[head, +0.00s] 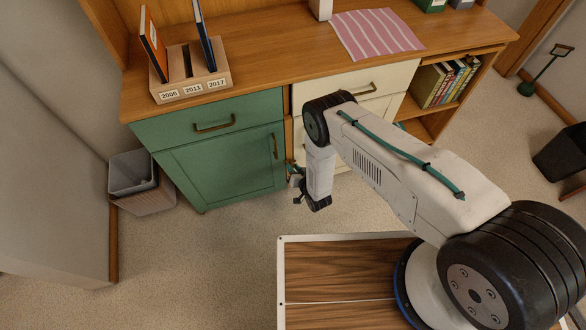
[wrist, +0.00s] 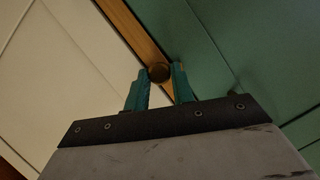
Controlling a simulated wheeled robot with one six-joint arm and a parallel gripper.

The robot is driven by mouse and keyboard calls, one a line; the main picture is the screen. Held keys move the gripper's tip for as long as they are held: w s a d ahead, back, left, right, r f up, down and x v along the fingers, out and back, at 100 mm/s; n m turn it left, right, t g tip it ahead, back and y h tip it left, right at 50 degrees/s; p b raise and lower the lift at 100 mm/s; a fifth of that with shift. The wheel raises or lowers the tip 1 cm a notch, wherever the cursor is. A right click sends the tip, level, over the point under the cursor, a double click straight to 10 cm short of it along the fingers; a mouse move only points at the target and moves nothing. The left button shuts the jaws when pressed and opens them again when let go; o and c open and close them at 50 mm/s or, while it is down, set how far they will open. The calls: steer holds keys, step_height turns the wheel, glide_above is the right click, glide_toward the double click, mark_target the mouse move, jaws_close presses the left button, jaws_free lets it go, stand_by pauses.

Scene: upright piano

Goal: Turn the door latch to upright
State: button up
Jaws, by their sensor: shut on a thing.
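The door latch (wrist: 159,71) shows in the wrist view as a small round brown piece on the wooden strip between the green door and the cream front. My gripper (wrist: 161,73) has its two teal fingers on either side of it, shut on it. The latch's angle cannot be made out. In the head view my gripper (head: 294,179) is at the right edge of the green cabinet door (head: 225,165), and the latch is too small or hidden to tell there. The green door looks closed.
A green drawer (head: 212,121) with a handle sits above the door, and cream drawers (head: 355,85) stand right of it, partly behind my arm. A grey bin (head: 140,183) stands left of the cabinet. A year-labelled book holder (head: 191,76) is on the desk top. Floor in front is clear.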

steer(key=m+y, duration=0.1)
steer(key=m, duration=0.2)
steer(key=m+t+y, duration=0.1)
steer(key=m+y, duration=0.1)
steer(key=m, duration=0.1)
steer(key=m+y, duration=0.1)
steer(key=m, duration=0.3)
steer(key=shift+w+d+f+t+y, duration=0.1)
steer(key=shift+d+f+t+y, duration=0.2)
steer(key=shift+f+y, duration=0.1)
stand_by(0.5)
steer(key=o, duration=0.9)
steer(key=v, duration=0.7)
steer(key=shift+s+d+r, duration=0.1)
steer(key=shift+s+d, duration=0.15)
steer(key=shift+s, duration=0.05)
